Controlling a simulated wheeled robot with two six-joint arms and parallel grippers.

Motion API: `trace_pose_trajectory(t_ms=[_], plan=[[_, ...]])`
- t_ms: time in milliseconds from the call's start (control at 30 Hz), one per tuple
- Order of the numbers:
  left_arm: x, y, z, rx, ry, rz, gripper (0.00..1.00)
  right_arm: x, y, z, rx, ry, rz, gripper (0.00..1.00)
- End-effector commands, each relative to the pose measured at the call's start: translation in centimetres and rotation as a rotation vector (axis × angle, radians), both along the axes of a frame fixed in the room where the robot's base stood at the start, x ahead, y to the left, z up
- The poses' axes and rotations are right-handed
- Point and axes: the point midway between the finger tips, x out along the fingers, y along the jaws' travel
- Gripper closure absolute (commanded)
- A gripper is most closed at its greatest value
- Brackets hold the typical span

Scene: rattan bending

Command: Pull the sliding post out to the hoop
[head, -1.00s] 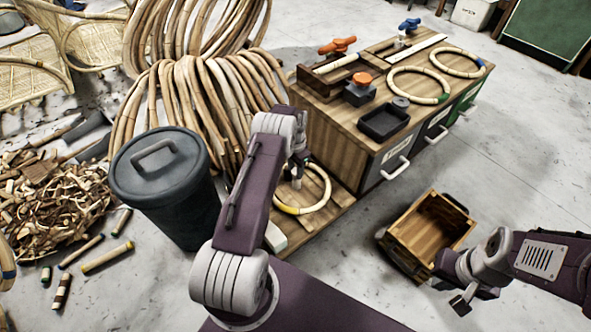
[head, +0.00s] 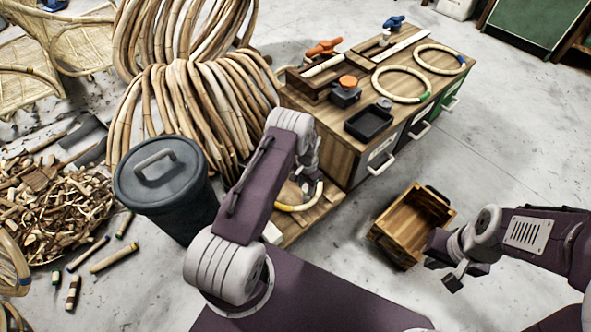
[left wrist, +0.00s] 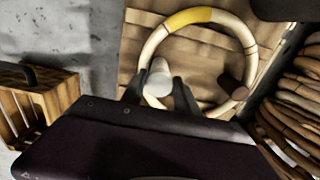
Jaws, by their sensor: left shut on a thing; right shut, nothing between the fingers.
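The hoop (head: 296,207), pale with a yellow band, lies on a low wooden board (head: 326,206) and is partly covered by my left arm in the head view. It also shows in the left wrist view (left wrist: 247,42). Inside it, near its lower left, stands a pale round post (left wrist: 158,76). My left gripper (left wrist: 159,92) is shut on this post. A darker brown peg (left wrist: 231,90) stands inside the hoop at the right, close to its rim. I cannot tell whether the pale post touches the hoop. My right gripper (head: 453,281) is shut and empty above the floor.
A wooden cabinet (head: 335,140) with two hoops, a black tray (head: 369,123) and clamps stands behind the board. A lidded dark bin (head: 165,190) and rattan coils (head: 185,110) are at the left. A wooden crate (head: 412,226) sits on the floor near my right gripper.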

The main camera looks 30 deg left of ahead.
Motion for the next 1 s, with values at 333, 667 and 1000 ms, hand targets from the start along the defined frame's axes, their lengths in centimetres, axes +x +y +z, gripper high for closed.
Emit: trace_pose_trajectory(t_ms=[333,667,1000], plan=[[-0.6,-1.4,-0.1,-0.002,0.001,0.002,1.0,0.0,0.0,0.6,0.0,0.001,0.0,1.0],[-0.5,-1.3,-0.1,-0.001,0.0,0.001,0.42,0.0,0.0,0.6,0.0,0.001,0.0,1.0],[-0.4,-1.3,3.9,0.0,-0.002,0.0,0.42,0.0,0.0,3.3,0.0,0.0,0.0,1.0]])
